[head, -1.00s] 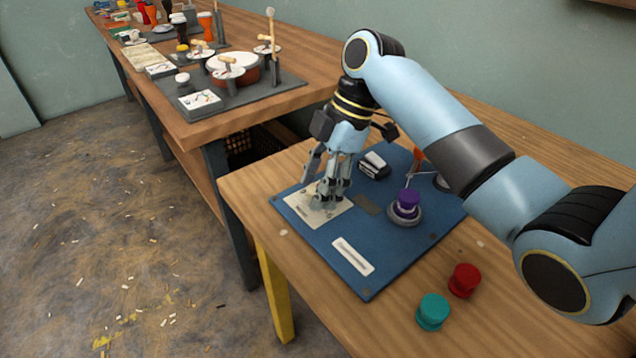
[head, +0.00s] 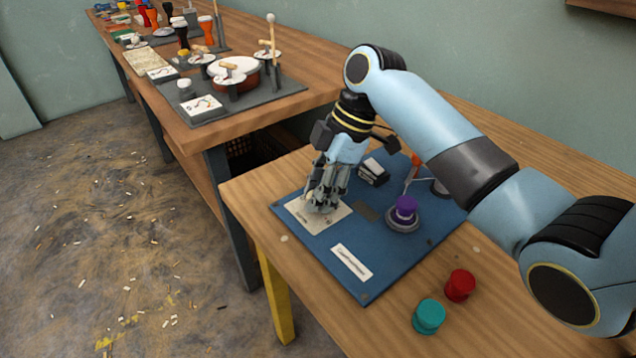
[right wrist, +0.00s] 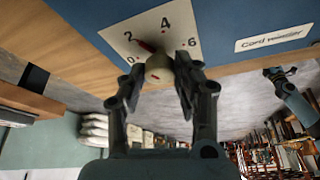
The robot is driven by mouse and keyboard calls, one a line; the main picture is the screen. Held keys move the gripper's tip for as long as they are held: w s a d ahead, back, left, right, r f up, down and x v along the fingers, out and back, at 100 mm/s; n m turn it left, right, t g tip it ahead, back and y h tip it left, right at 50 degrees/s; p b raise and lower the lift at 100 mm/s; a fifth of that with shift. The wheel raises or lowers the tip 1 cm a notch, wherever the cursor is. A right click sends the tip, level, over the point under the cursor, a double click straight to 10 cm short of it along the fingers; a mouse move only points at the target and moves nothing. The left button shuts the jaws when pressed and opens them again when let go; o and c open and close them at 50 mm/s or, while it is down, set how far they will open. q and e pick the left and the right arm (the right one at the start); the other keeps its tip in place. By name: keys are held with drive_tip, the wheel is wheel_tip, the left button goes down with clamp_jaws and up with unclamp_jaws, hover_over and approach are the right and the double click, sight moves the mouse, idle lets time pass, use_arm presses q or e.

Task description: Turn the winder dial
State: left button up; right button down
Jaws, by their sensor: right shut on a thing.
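The winder dial (right wrist: 158,68) is a small cream knob with a red pointer, on a white plate (right wrist: 127,40) marked 0, 2, 4 and 6. The pointer lies near the 2. My right gripper (right wrist: 161,78) has a finger on each side of the knob and is shut on it. In the head view my right gripper (head: 322,198) reaches down over the plate and hides the knob. What looks like my left gripper (right wrist: 273,74) shows small at the right of the right wrist view, away from the dial; its jaws are too small to read.
The blue board (head: 372,268) also carries a purple knob (head: 405,206), a dark block (head: 373,172) and a white label (head: 351,262). Red (head: 460,285) and teal (head: 429,316) spools stand on the bench in front. A second bench (head: 190,134) with drum parts stands behind.

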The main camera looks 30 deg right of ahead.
drive_tip(key=m+t+p, duration=0.1)
drive_tip(key=m+p, duration=0.1)
drive_tip(key=p, duration=0.1)
drive_tip(key=m+h+p, duration=0.1)
drive_tip(key=m+p, duration=0.2)
drive_tip(key=p, duration=0.1)
drive_tip(key=m+t+p, duration=0.1)
drive_tip(key=m+p, duration=0.1)
drive_tip(key=p, duration=0.1)
drive_tip(key=shift+s+a+r+m+t+p, duration=0.1)
drive_tip(key=shift+s+r+m+t+p, duration=0.05)
drive_tip(key=shift+r+m+t+p, duration=0.2)
drive_tip(key=shift+f+m+t+h+p, duration=0.25)
drive_tip(key=shift+m+h+p, duration=0.55)
drive_tip(key=shift+m+p, duration=0.75)
drive_tip(key=c, duration=1)
unclamp_jaws()
drive_tip(key=v, duration=1.2)
